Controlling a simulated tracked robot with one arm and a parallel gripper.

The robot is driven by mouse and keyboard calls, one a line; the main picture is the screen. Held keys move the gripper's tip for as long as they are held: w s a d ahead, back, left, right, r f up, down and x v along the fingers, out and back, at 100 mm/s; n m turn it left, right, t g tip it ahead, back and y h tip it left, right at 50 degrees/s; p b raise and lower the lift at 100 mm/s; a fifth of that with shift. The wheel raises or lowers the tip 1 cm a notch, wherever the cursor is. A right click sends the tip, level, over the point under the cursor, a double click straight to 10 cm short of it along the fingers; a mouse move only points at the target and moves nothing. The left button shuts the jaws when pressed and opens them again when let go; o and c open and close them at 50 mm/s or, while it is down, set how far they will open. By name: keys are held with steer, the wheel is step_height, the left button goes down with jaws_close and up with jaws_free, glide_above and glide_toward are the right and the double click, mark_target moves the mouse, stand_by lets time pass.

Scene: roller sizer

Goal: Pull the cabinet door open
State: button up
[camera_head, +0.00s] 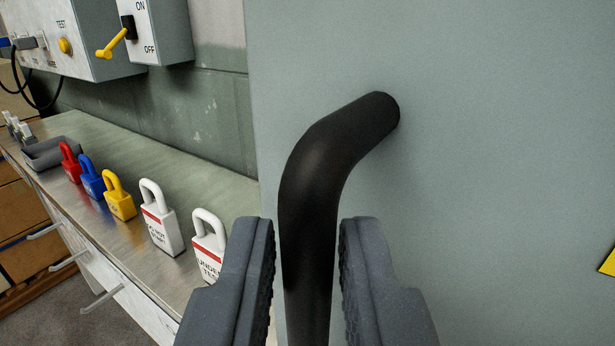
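The cabinet door (480,150) is a flat grey-green panel filling the right of the view. A thick black bent handle (312,190) stands out from it; its upper end meets the panel and its lower part runs down out of the frame. My gripper (308,245) has one dark grey finger on each side of the handle's vertical bar. Narrow gaps show between the bar and both fingers, so the gripper is open around it. Whether the door is ajar cannot be told from this view.
A metal-topped bench (150,160) at left bears a red padlock (70,163), a blue padlock (92,181), a yellow padlock (119,201), white padlocks (160,225) and a grey tray (50,153). A switch box (160,40) with a yellow lever (112,44) hangs above. Drawer handles stick out below.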

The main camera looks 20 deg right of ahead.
steer(key=shift+x, duration=0.8)
jaws_close()
